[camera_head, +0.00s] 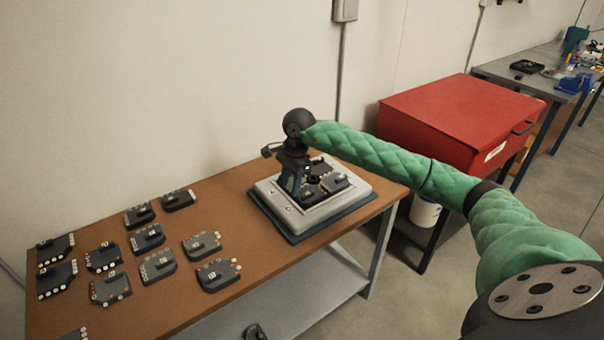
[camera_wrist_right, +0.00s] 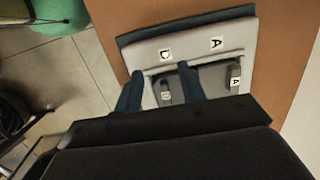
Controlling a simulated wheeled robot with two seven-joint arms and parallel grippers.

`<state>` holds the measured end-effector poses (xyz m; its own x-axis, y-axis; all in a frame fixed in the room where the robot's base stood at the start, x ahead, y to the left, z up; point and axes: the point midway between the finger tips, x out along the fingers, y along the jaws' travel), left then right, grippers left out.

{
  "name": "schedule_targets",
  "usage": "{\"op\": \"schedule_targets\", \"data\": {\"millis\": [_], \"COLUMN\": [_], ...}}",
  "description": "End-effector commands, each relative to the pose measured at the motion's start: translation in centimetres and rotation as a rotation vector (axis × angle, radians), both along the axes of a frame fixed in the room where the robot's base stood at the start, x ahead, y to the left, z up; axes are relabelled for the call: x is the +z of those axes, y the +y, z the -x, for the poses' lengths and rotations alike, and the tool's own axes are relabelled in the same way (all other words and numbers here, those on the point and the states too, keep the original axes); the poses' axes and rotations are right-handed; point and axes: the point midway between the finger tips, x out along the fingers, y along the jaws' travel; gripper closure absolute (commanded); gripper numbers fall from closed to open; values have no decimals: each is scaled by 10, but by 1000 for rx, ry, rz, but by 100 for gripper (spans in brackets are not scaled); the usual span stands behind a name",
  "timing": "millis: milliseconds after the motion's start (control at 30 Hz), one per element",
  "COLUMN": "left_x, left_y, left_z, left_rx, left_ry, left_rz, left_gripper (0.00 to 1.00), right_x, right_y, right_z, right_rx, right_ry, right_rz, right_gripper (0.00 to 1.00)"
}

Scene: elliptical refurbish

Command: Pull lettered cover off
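A pale grey fixture plate (camera_head: 272,198) lies on a dark mat near the table's right end and holds dark lettered covers. My right gripper (camera_head: 292,190) points down over the plate. In the wrist view its fingers (camera_wrist_right: 160,92) are apart, on either side of the D-tagged cover's grip; contact cannot be told. My left gripper is not visible.
Several dark modules (camera_head: 147,238) lie spread over the left part of the brown table (camera_head: 205,315). A red cabinet (camera_head: 450,110) stands beyond the table's right end. A small dark object (camera_head: 254,332) shows at the bottom edge. A wall is behind the table.

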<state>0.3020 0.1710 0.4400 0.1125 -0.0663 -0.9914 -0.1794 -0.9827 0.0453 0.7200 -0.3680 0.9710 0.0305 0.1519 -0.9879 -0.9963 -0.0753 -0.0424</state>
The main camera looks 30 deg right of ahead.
Motion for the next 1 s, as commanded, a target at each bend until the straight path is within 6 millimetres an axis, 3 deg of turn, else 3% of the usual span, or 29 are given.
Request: {"op": "schedule_targets", "data": {"millis": [33, 100, 233, 367, 700, 1000], "left_x": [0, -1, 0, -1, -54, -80], "left_y": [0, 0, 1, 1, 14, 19], "left_z": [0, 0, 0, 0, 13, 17], "left_rx": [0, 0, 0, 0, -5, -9], "left_ry": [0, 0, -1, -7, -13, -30], "left_rz": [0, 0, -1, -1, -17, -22], "left_gripper": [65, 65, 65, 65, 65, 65], "right_x": [6, 12, 15, 10, -30, -58], "right_y": [-17, -33, -46, -47, -46, -46], "right_z": [-2, -2, -2, -1, -1, -1], "right_rx": [-1, 0, 0, -1, 0, 0], "right_ry": [8, 20, 30, 33, 34, 33], "right_rz": [54, 108, 153, 155, 152, 152], "right_gripper": [60, 60, 60, 60, 60, 60]}}
